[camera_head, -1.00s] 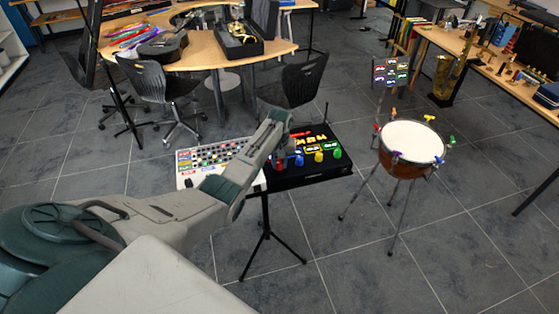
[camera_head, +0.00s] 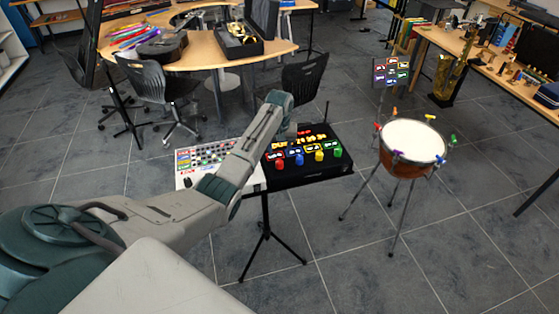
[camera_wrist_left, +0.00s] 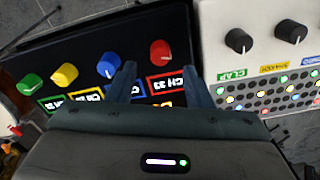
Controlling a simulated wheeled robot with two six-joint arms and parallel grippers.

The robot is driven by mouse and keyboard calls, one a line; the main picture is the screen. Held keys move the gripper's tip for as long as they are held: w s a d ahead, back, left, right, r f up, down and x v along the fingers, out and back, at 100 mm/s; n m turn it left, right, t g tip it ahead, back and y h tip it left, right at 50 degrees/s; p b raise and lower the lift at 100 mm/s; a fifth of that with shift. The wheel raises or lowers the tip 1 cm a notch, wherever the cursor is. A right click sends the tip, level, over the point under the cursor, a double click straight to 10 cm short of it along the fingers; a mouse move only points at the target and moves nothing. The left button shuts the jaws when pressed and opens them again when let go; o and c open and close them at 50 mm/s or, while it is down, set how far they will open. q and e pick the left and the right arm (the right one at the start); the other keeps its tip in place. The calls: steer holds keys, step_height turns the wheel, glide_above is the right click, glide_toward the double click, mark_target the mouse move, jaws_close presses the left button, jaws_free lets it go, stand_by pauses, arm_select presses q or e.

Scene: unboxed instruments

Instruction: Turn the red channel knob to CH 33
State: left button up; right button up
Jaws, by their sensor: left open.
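The red channel knob (camera_wrist_left: 160,53) stands at one end of a row of knobs on a black mixer box (camera_head: 318,178). In the head view it is a small red knob (camera_head: 280,168) at the left of the row. A red-framed label beside it in the left wrist view reads CH 33 upside down; the knob's exact pointing is too small to tell. My left gripper (camera_wrist_left: 161,78) is open and empty, its two fingers apart over the label side of the box, with the red knob ahead between their lines. My right gripper is not in view.
Blue (camera_wrist_left: 108,65), yellow (camera_wrist_left: 65,75) and green (camera_wrist_left: 29,84) knobs share the row. A white pad controller (camera_head: 195,160) with black knobs adjoins the box on a thin stand (camera_head: 266,225). A drum (camera_head: 411,143) stands to the right. Floor in front is clear.

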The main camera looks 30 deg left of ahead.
mark_target(279, 162)
arm_select(q)
steer(key=shift+r+b, duration=0.55)
steer(key=shift+r, duration=2)
